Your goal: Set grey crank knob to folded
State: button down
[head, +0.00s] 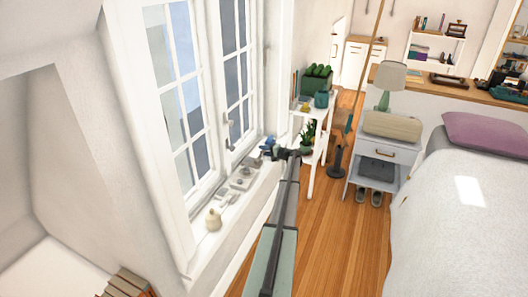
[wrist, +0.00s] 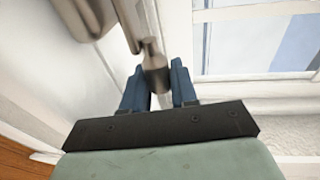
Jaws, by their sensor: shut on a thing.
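The grey crank knob (wrist: 153,62) is a small metal piece at the end of a thin grey crank arm (wrist: 129,22), in the upper middle of the wrist view. A blurred larger grey metal part (wrist: 86,16) is beside it at the upper left. My gripper (wrist: 157,78) has blue fingers on both sides of the knob and is shut on it. In the head view my gripper (head: 268,146) is at the far end of the window sill. The crank is too small or hidden there to make out.
A white window (head: 205,90) stands over the sill, which holds small grey items (head: 242,178) and a cream pot (head: 213,219). A white plant shelf (head: 314,180) is close to the right of my gripper. A nightstand (head: 379,170) and bed (head: 470,220) are farther right.

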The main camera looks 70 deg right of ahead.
jog(key=c, duration=1)
grip_release()
jog(key=shift+s, duration=0.1)
jog(key=s, duration=0.4)
jog(key=s+a+r, duration=0.1)
jog(key=s, duration=0.4)
jog(key=s+r, duration=0.1)
jog(key=s, duration=0.3)
jog(key=shift+s+a, duration=0.2)
jog(key=shift+a, duration=0.05)
